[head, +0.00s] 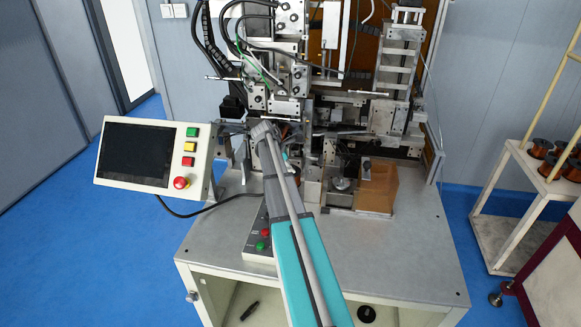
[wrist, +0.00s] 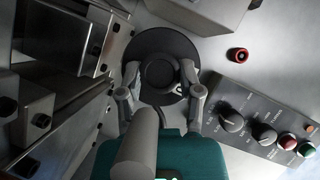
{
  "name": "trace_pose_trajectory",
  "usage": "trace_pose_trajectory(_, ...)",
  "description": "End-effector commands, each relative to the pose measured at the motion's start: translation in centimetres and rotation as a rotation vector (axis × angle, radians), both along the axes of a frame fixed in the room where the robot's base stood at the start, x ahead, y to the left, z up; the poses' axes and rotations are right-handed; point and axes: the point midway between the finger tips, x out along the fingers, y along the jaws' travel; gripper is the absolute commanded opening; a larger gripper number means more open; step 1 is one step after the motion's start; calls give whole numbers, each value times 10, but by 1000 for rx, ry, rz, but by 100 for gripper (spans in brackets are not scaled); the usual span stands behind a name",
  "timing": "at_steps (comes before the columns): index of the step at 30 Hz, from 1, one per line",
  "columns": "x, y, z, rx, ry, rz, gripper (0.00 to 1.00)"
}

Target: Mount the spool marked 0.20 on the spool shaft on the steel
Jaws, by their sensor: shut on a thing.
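In the wrist view my gripper (wrist: 160,72) has one finger on each side of a dark round spool (wrist: 160,42) and is shut on it. I see the spool's wide flange and a raised round middle. No 0.20 mark can be read. In the head view my gripper (head: 264,133) is at the front of the coil winder, mostly hidden by my arm, and the spool cannot be made out there. The steel tabletop (head: 400,245) lies below. I cannot pick out the spool shaft in either view.
A control box (wrist: 262,118) with knobs and buttons sits right of the spool, near a small red ring-shaped part (wrist: 238,54). Machine blocks (wrist: 65,35) crowd the left. A screen panel (head: 150,155) and an orange bin (head: 377,187) flank my arm. Copper spools (head: 541,148) stand on a cart.

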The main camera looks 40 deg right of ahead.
Motion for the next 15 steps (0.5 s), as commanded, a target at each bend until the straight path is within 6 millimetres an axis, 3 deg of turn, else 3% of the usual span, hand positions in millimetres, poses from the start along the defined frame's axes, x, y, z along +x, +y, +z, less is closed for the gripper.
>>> trace_pose_trajectory(15, 0, 0, -11, -1, 0, 0, 0)
